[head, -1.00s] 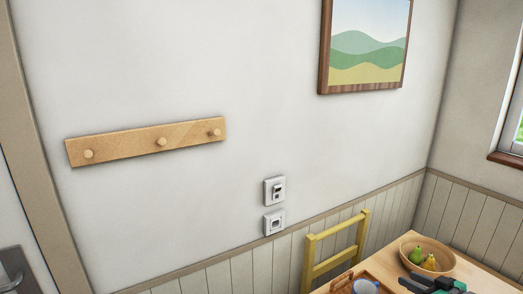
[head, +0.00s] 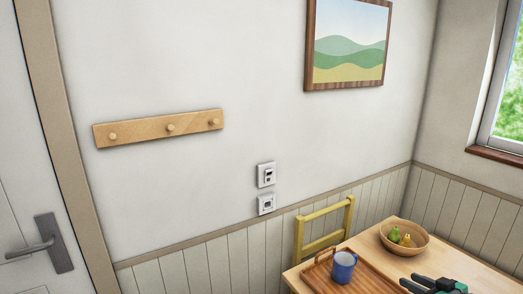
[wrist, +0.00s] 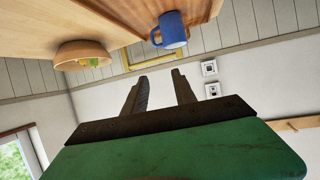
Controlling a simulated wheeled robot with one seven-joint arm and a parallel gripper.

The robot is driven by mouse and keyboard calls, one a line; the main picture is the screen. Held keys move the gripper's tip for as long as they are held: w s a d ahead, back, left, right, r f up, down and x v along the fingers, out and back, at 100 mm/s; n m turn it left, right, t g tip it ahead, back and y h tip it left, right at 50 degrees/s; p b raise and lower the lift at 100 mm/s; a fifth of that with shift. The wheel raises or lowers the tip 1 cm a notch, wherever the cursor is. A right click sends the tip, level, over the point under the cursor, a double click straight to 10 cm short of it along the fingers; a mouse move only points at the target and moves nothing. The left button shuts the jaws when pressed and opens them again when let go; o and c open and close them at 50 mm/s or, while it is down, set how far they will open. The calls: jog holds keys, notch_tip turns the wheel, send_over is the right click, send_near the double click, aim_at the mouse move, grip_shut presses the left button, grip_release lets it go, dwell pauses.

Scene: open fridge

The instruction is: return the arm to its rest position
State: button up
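My gripper (head: 418,285) shows at the bottom right of the head view, dark-fingered with a green body, in front of the table. In the wrist view its two dark fingers (wrist: 158,78) stand apart with nothing between them, so it is open and empty. The rest of my arm is out of view.
A wooden table (head: 405,263) holds a tray (head: 375,284) with a blue mug (head: 343,267) and a bowl (head: 417,251) with pears. The mug also shows in the wrist view (wrist: 172,30). A yellow chair (head: 325,240) stands by the wall. A door (head: 25,200) is at left.

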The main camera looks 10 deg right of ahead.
jog(key=w+a+g+y+b, duration=0.1)
jog(key=w+a+g, duration=0.2)
jog(key=a, duration=0.8)
jog(key=w+a+g+b, duration=0.1)
jog(key=w+a+g, duration=0.2)
jog(key=a, duration=0.9)
jog(key=s+a+m+g+h+b, duration=0.1)
jog(key=s+a+g, duration=0.3)
jog(key=s+a, duration=1.2)
jog(key=shift+a+r+m+h, duration=0.3)
jog(key=shift+a+h, duration=0.2)
jog(key=shift+h, duration=0.4)
